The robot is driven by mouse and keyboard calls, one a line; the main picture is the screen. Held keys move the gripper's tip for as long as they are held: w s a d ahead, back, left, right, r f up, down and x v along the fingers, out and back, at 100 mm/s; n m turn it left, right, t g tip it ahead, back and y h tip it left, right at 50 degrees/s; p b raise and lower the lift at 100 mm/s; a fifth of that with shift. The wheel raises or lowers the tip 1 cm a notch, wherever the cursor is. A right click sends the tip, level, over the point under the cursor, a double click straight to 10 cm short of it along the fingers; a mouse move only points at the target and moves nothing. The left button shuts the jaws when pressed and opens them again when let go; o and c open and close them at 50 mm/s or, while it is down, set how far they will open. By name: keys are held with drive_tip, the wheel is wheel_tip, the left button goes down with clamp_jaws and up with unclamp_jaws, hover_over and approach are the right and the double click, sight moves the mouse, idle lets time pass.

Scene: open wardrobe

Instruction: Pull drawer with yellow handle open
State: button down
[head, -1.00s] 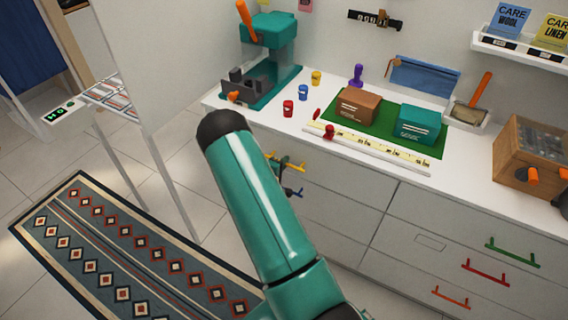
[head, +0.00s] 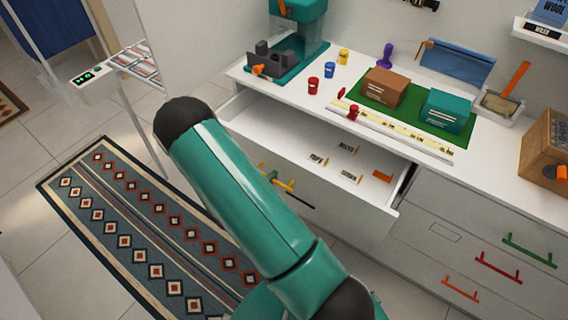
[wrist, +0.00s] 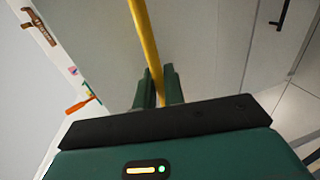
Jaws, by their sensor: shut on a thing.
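The top-left drawer (head: 350,205) stands well out from the white cabinet in the head view, and its inside shows. Its yellow handle (head: 288,186) is mostly hidden behind my arm there. In the wrist view the yellow handle (wrist: 147,38) runs down between the two green fingers of my gripper (wrist: 159,82). The fingers are shut on it from both sides. In the head view only a small green part of my gripper (head: 272,177) shows beside the handle.
Small labels and an orange block (head: 382,176) lie in the drawer. The counter above holds a green mat (head: 412,118) with two boxes, several small pots and a teal machine (head: 297,40). Green, red and orange handles sit at right. A patterned rug (head: 130,215) covers the floor.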

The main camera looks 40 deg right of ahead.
drive_tip(key=f+v, duration=0.1)
drive_tip(key=v, duration=0.6)
drive_tip(key=shift+a, duration=0.5)
drive_tip(key=shift+s+f, duration=0.1)
drive_tip(key=shift+f, duration=0.05)
drive_tip(key=c, duration=1.6)
unclamp_jaws()
drive_tip(key=v, duration=1.4)
drive_tip(key=shift+d, duration=0.1)
